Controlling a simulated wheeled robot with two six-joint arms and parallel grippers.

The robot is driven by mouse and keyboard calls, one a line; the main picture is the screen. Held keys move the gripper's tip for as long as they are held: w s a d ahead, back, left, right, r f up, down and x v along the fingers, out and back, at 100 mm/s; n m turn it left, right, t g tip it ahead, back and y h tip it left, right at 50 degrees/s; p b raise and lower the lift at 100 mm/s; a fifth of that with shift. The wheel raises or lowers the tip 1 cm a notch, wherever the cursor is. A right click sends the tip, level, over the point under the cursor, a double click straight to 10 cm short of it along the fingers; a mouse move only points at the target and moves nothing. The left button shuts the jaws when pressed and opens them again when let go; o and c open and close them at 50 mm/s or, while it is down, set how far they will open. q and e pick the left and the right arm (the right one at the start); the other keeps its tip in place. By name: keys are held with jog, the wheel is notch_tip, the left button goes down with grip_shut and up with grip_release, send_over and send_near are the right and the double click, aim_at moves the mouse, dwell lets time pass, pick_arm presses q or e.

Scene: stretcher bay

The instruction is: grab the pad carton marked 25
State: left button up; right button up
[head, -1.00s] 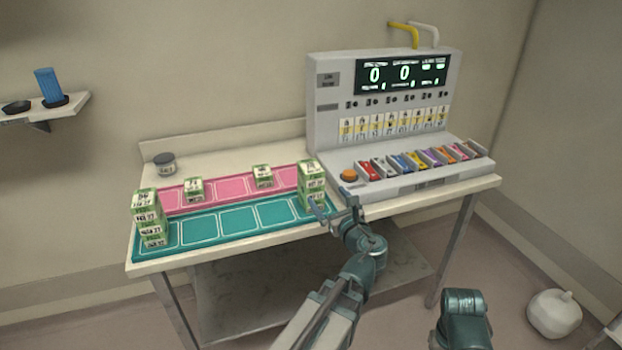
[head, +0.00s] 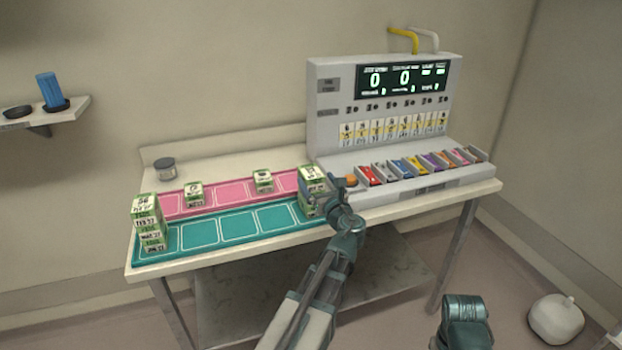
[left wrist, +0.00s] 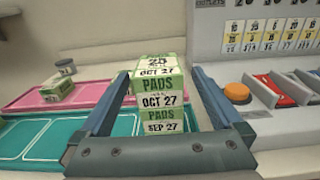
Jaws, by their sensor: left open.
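The carton marked 25 (left wrist: 158,84) is green and white, reads PADS and OCT 27, and tops a stack at the right end of the teal mat. In the head view this carton (head: 311,178) is partly hidden by my left gripper (head: 336,186). A carton reading SEP 27 (left wrist: 162,127) is under it. In the left wrist view my left gripper (left wrist: 161,74) is open, with one finger on each side of the stack and nothing visibly gripped.
A taller carton stack (head: 148,222) stands at the left end of the teal mat (head: 210,232). Two single cartons sit on the pink mat (head: 228,187). The console (head: 330,125) with an orange button (left wrist: 237,92) is close on the right.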

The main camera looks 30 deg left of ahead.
aim_at(306, 166)
pick_arm(q)
jog(key=shift+x, duration=2.65)
jog(key=shift+s+r, duration=0.15)
jog(key=c, duration=1.5)
